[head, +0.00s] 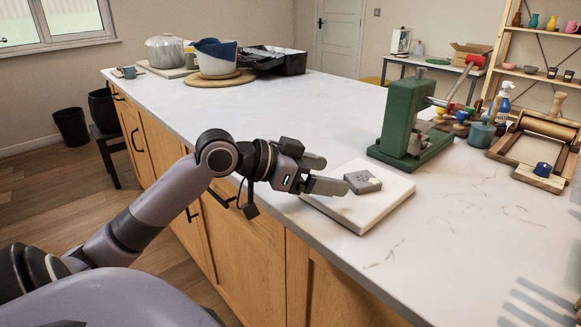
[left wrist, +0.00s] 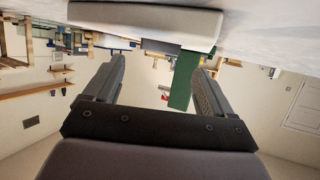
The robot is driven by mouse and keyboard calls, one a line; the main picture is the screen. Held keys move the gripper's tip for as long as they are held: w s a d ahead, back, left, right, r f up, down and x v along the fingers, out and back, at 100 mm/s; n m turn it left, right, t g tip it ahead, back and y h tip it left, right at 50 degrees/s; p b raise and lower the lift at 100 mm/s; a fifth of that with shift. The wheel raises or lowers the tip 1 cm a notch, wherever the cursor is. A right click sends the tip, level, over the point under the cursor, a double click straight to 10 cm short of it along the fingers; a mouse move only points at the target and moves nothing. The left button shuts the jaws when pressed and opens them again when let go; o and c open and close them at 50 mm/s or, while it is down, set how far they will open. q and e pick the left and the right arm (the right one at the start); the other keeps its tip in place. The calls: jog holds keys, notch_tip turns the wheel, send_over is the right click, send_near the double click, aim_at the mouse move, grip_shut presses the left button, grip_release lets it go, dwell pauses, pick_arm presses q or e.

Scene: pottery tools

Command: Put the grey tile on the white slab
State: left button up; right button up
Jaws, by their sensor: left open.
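The grey tile (head: 362,182) is a small square block with marks on its top. It lies flat on the white slab (head: 372,214), near the slab's middle, on the worktop. My left gripper (head: 332,174) is open, just left of the tile, with its fingers pointing towards it. The nearer fingertip comes close to the tile's edge; I cannot tell if they touch. In the left wrist view, which is upside down, the slab (left wrist: 145,18) and the tile (left wrist: 160,46) show beyond the open fingers (left wrist: 163,64). My right gripper is not in view.
A green press (head: 405,120) stands just behind the slab. A wooden tray with a roller (head: 548,127), a spray bottle (head: 499,103) and small pots are at the right. Bowls (head: 215,60) and a black tray (head: 275,62) stand at the far left end. The worktop between is clear.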

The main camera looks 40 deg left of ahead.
pick_arm(q)
jog(key=shift+v, duration=3.9)
